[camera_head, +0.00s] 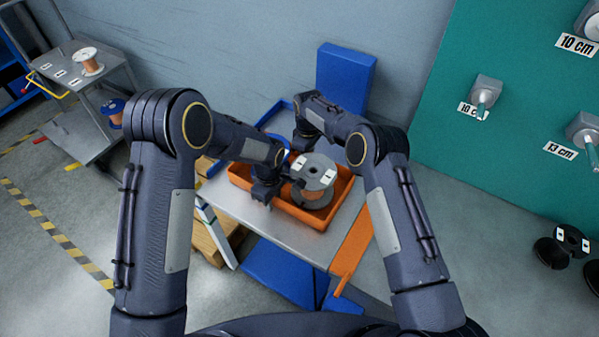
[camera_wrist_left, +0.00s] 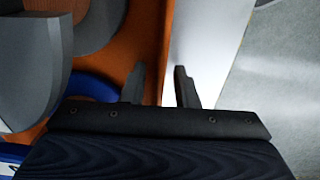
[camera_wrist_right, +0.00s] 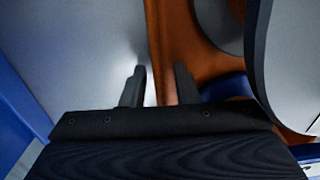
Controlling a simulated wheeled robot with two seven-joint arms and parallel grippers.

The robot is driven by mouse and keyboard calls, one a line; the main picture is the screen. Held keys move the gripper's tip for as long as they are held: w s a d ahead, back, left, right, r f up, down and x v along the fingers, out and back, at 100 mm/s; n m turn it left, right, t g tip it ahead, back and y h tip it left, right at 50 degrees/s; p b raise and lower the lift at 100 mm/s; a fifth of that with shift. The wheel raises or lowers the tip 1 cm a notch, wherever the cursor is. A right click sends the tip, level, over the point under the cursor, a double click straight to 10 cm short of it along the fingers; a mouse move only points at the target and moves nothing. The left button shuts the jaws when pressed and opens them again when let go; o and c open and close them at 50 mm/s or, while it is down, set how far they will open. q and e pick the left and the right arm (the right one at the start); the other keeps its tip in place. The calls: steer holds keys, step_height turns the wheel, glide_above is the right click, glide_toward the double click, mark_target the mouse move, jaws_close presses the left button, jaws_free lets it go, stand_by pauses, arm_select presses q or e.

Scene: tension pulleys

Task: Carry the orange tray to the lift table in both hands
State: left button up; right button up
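The orange tray (camera_head: 343,192) sits on a grey-topped table (camera_head: 245,212) with blue parts below. My left gripper (camera_head: 264,190) is at the tray's near left side. In the left wrist view its fingers (camera_wrist_left: 160,88) stand apart on either side of the tray wall (camera_wrist_left: 150,40). My right gripper is mostly hidden in the head view; in the right wrist view its open fingers (camera_wrist_right: 158,88) straddle the opposite wall (camera_wrist_right: 172,45).
A blue upright box (camera_head: 345,75) stands behind the table. An orange strip (camera_head: 352,243) runs along its right edge. A grey trolley (camera_head: 75,120) with spools is at the left. A green wall panel (camera_head: 510,120) with pegs is at the right. Floor at the lower left is clear.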

arm_select(q)
step_height(320, 180, up, 12)
steer(key=shift+f, duration=0.2)
steer(key=shift+r, duration=0.2)
arm_select(e)
steer(key=shift+r, duration=0.55)
step_height(320, 180, up, 11)
steer(key=shift+f, duration=0.1)
